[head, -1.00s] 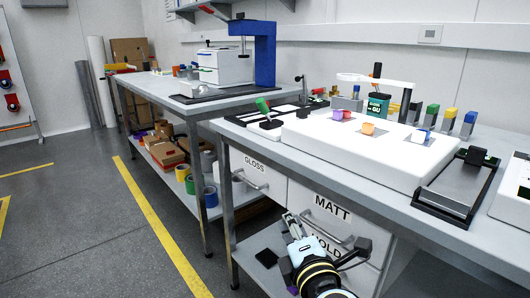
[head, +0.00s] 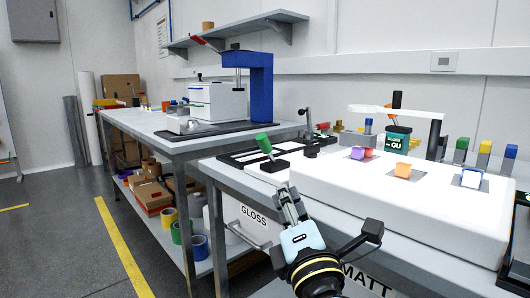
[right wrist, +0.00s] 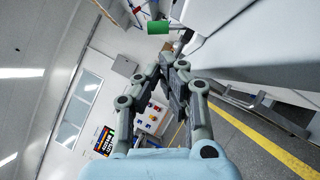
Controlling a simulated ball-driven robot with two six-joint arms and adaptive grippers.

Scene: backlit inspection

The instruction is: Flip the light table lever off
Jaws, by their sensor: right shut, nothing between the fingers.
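The lever with a green handle (head: 264,144) stands on a small base at the left end of the glowing white light table (head: 400,206). Its handle tilts up and to the left in the head view. My right gripper (head: 284,190) is shut and empty, just below and in front of the lever, apart from it. In the right wrist view the green handle (right wrist: 160,27) shows near the top, beyond the closed fingertips (right wrist: 167,58). My left gripper is not in view.
The bench front edge lies close to my right arm. A second bench (head: 150,122) stands further back.

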